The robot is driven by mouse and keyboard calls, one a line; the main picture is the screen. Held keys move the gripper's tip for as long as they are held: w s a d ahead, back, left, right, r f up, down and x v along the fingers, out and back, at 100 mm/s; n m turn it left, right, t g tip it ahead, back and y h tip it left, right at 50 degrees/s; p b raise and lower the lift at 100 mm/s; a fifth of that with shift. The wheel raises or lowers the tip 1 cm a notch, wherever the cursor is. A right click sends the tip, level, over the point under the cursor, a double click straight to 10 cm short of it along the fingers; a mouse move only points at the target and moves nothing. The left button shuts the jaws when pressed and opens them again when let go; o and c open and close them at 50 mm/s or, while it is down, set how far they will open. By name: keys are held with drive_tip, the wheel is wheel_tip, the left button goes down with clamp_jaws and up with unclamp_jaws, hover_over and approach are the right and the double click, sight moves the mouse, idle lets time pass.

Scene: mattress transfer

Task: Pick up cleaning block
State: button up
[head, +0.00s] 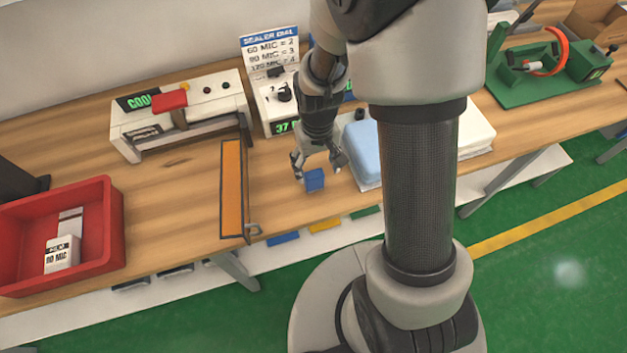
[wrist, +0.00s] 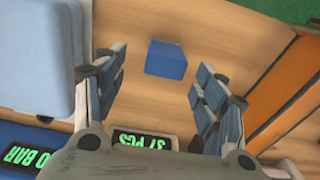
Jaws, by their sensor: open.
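The cleaning block is a small blue block (head: 314,180) on the wooden bench in the head view, near the bench's front edge. It also shows in the wrist view (wrist: 166,59), ahead of and between the spread fingers. My gripper (head: 318,170) is open and empty, pointing down just over the block in the head view. In the wrist view my gripper (wrist: 160,75) has a finger on each side, with visible gaps to the block. I cannot tell the exact height left between fingertips and bench.
A light blue pad (head: 366,150) lies close on the right. An orange strip (head: 231,190) in a raised frame stands on the left. A dial unit (head: 275,100) stands behind. A red bin (head: 105,225) is at far left. Bare wood surrounds the block.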

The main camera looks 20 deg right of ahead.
sight(314, 182)
drive_tip(key=f+b, duration=0.1)
drive_tip(key=f, duration=0.1)
drive_tip(key=f+b, duration=0.1)
drive_tip(key=f, duration=0.2)
drive_tip(key=f+b, duration=0.1)
drive_tip(key=f, duration=0.2)
drive_tip(key=shift+a+f, duration=0.1)
drive_tip(key=shift+a, duration=0.25)
drive_tip(key=shift+c, duration=0.5)
drive_tip(key=c, duration=1.1)
drive_tip(key=shift+c, duration=0.2)
wheel_tip(314, 182, up, 20)
drive_tip(key=p, duration=0.7)
